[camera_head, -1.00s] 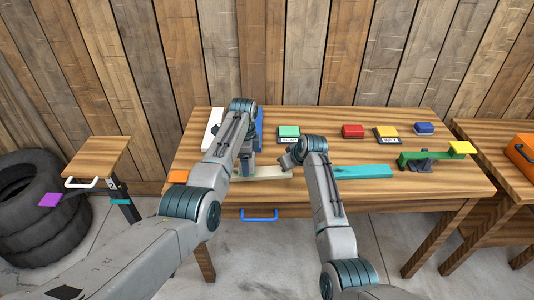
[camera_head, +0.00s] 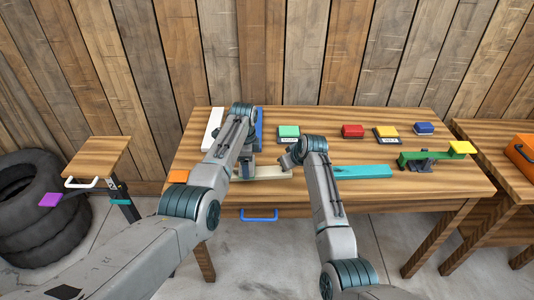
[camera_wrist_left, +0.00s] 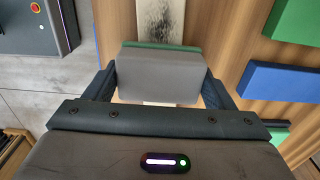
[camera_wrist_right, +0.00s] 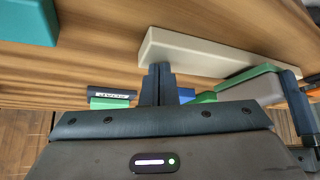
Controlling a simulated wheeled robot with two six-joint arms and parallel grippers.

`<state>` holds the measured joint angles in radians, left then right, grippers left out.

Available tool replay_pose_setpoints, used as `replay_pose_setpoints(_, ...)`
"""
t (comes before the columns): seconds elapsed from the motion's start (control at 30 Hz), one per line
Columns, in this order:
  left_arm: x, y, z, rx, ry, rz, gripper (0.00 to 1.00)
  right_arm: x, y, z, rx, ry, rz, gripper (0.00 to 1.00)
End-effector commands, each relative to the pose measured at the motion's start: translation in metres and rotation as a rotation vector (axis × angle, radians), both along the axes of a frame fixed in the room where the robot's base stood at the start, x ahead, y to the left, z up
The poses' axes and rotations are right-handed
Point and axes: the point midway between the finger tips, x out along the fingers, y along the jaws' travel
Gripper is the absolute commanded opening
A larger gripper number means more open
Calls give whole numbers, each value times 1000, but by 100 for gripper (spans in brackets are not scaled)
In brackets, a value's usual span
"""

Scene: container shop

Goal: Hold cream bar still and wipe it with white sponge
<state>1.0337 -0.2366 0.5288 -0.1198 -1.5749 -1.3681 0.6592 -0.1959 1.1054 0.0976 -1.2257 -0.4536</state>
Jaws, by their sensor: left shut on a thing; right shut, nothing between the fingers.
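The cream bar (camera_head: 272,173) lies on the wooden table near its front edge. Its face carries a dark smudge in the left wrist view (camera_wrist_left: 160,25). My left gripper (camera_head: 245,171) is over the bar's left part, shut on a pale grey-white sponge (camera_wrist_left: 160,75) with a green layer on its far side. The sponge covers part of the bar; contact between them is hard to tell. My right gripper (camera_head: 288,160) is shut and empty close to the bar's right end. In the right wrist view its fingertips (camera_wrist_right: 158,72) overlap the bar's edge (camera_wrist_right: 215,52); I cannot tell whether they touch.
A teal bar (camera_head: 362,171) lies to the right. A green bar with a yellow block (camera_head: 461,147) is farther right. Green (camera_head: 289,131), red (camera_head: 352,130), yellow and blue blocks line the back. An orange block (camera_head: 178,176) is at the left edge.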

Motion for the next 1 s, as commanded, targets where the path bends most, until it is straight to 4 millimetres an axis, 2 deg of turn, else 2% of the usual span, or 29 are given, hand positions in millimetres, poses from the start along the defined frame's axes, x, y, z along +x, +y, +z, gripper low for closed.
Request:
replay_pose_setpoints(0.03, 0, 0, -1, 0, 0, 0, 59, -3, 0, -5, -1, 10, 1, 0)
replay_pose_setpoints(0.37, 0, 1, -6, 0, -1, 0, 59, -3, 0, -5, -2, 11, 1, 0)
replay_pose_setpoints(0.8, -3, 35, -5, 0, -1, 1, 59, -3, 0, -5, -2, 11, 1, 0)
replay_pose_setpoints(1.0, -3, 41, -4, 0, 0, 0, 59, -3, 0, -5, -1, 11, 1, 0)
